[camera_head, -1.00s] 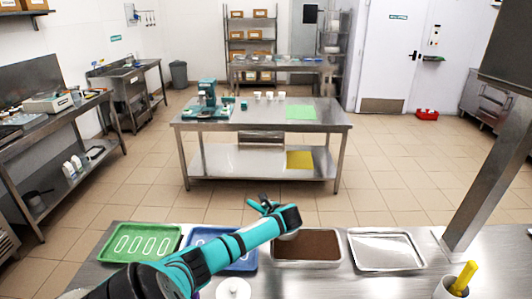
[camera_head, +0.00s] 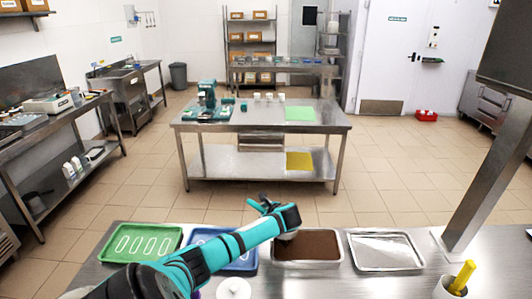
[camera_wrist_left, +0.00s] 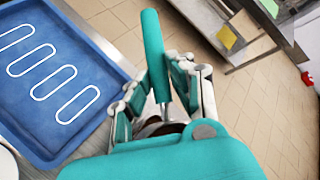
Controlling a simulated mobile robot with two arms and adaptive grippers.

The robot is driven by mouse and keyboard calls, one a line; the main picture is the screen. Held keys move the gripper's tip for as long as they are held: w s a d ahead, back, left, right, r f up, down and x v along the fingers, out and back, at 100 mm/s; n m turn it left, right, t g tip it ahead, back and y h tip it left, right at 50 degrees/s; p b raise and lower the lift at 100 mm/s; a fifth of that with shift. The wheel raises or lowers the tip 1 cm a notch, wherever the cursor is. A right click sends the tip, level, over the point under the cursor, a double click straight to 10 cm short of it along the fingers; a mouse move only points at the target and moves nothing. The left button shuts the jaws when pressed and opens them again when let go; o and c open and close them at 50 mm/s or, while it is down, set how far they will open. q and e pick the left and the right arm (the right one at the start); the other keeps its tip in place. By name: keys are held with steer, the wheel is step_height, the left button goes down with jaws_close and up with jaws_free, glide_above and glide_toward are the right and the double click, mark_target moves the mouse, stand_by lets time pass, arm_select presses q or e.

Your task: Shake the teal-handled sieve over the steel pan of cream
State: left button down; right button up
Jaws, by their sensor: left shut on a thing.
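My left gripper (camera_head: 264,206) is shut on the teal handle of the sieve, which stands up between its fingers in the left wrist view (camera_wrist_left: 153,52). The sieve's bowl is mostly hidden behind the gripper and arm. The gripper is above the counter, by the left back side of a steel pan (camera_head: 273,260) with an even brown surface. No white cream shows in that pan. A second steel pan (camera_head: 386,268) to its right looks pale and shiny inside; I cannot tell whether it is empty. My right gripper is not in view.
A green tray (camera_head: 112,257) and a blue tray (camera_head: 190,238) with white oval outlines lie to the left, the blue one partly under my arm. A white lidded container (camera_head: 233,289) stands in front. A container with a yellow-handled tool (camera_head: 462,277) and a steel post (camera_head: 486,165) stand right.

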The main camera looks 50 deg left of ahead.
arm_select(q)
step_height(320, 180, up, 3)
steer(key=shift+w+a+f+p, duration=0.1)
steer(key=shift+w+f+p, duration=0.1)
steer(key=shift+p, duration=0.55)
steer(key=shift+r, duration=0.25)
steer(key=shift+s+r, duration=0.15)
steer(key=shift+r, duration=0.7)
steer(key=shift+f, duration=0.1)
